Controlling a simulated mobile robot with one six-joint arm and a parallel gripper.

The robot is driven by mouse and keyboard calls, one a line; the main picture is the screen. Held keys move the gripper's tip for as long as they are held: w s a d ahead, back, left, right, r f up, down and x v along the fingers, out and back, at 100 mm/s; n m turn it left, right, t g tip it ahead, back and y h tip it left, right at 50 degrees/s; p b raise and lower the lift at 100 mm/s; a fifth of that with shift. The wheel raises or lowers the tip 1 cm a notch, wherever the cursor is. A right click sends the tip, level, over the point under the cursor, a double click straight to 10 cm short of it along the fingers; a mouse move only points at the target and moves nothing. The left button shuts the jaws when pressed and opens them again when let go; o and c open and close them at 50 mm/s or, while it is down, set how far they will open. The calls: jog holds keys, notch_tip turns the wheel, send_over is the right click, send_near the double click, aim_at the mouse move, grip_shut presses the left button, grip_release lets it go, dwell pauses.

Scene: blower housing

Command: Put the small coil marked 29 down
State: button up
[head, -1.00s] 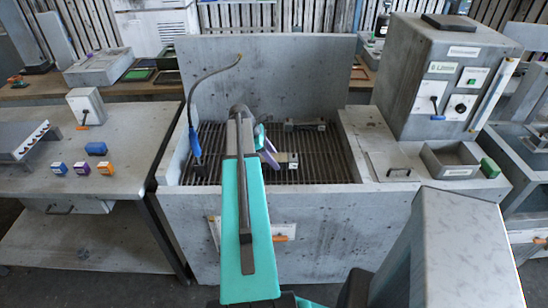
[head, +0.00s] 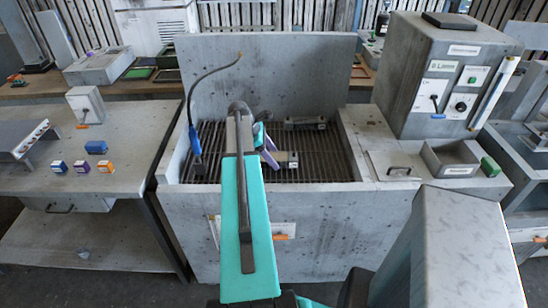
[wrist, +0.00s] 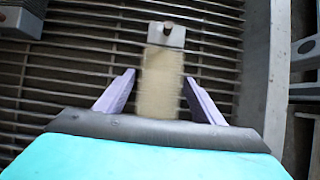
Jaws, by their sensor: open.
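My gripper (wrist: 159,78) is open, its two lilac fingers apart on either side of a tan strip-like piece (wrist: 158,85). A pale block (wrist: 166,36) with a dark round knob joins the tan piece at its far end. This may be the small coil, but no number 29 can be read. It lies over the slatted grate, and I cannot tell whether the fingers touch it. In the head view my gripper (head: 268,150) is low over the grate (head: 330,165), partly hidden by my arm, with the small pale block (head: 291,158) just right of it.
The grate is inside a grey walled basin (head: 265,75). A grey block (head: 305,123) lies at its back, and a hose with a blue nozzle (head: 195,140) stands at the left. A control box (head: 445,80) and open bin (head: 450,160) stand right. The grate's front right is clear.

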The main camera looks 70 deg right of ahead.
jog(key=b+v, duration=0.3)
jog(key=v, duration=0.7)
jog(key=shift+w+r, duration=0.1)
jog(key=shift+r, duration=0.05)
jog(key=shift+w+a+r, duration=0.15)
jog(key=shift+w+r, duration=0.05)
jog(key=shift+r, duration=0.3)
